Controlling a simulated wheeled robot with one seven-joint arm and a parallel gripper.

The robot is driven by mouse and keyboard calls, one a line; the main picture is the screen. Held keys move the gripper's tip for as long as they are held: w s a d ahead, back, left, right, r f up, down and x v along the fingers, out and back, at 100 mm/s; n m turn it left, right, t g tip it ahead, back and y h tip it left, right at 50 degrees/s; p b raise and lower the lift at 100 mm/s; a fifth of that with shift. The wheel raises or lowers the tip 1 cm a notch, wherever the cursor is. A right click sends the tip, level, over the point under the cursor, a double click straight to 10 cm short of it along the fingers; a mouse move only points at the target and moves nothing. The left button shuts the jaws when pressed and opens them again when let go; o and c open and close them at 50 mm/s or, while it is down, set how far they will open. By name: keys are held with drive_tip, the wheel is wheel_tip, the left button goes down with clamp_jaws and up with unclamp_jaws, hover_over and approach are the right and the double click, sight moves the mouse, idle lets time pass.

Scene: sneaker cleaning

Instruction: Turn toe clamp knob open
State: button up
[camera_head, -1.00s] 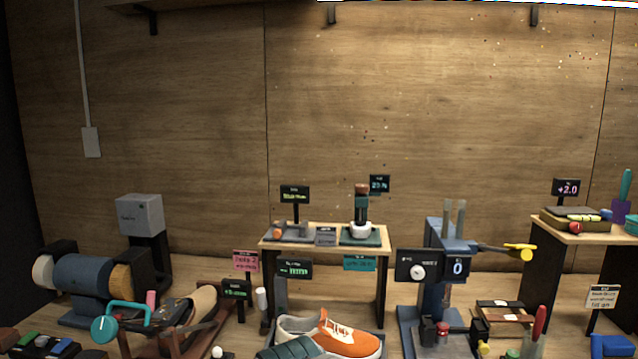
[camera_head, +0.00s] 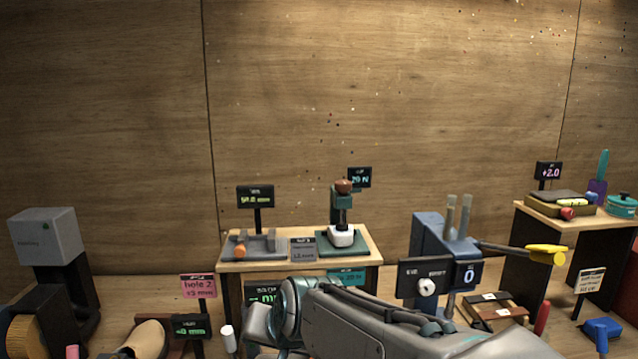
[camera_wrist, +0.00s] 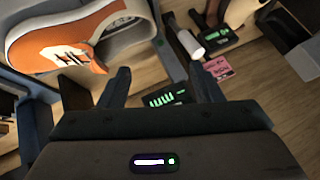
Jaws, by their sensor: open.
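The orange and white sneaker (camera_wrist: 70,42) lies at the upper left of the wrist view; in the head view my arm hides it. A white cylindrical knob (camera_wrist: 190,42) on a dark stem stands beside the sneaker's stand, and its white top also shows in the head view (camera_head: 227,338). I cannot tell for sure whether this is the toe clamp knob. My gripper (camera_wrist: 161,88) is open and empty, its two dark fingers wide apart. The white knob lies beyond the fingers, apart from them. A small green-lit display (camera_wrist: 166,98) shows between the fingers.
A pink sign (camera_head: 198,286) and a dark green-lit sign (camera_head: 190,327) stand left of the white knob. A wooden shelf (camera_head: 365,253) with gauges rises behind my arm. A blue press (camera_head: 443,240) stands to the right. A grey box on a post (camera_head: 47,238) stands at left.

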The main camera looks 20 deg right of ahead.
drive_tip(key=w+r+m+t+h+b, duration=0.1)
drive_tip(key=w+r+m+t+h, duration=0.2)
drive_tip(key=w+r+m+t, duration=1.05)
drive_tip(key=w+d+r+m+g+h, duration=0.4)
drive_tip(key=w+d+r+m+h, duration=0.35)
drive_tip(key=m, duration=0.65)
drive_tip(key=m+g+h+b, duration=0.1)
drive_tip(key=m+g+h, duration=0.95)
drive_tip(key=m, duration=0.85)
approach(349, 183)
drive_tip(key=w+d+p, duration=0.1)
drive_tip(key=d, duration=0.2)
drive_tip(key=w+d+r+g+y, duration=0.1)
drive_tip(key=w+d, duration=0.1)
drive_tip(key=d, duration=0.1)
drive_tip(key=w+d+y+p, duration=0.1)
drive_tip(key=w+d, duration=0.1)
drive_tip(key=d, duration=0.2)
drive_tip(key=shift+r+n+g+p, duration=0.25)
drive_tip(key=shift+r+g+p, duration=0.05)
drive_tip(key=shift+r+p, duration=0.1)
drive_tip(key=c, duration=1)
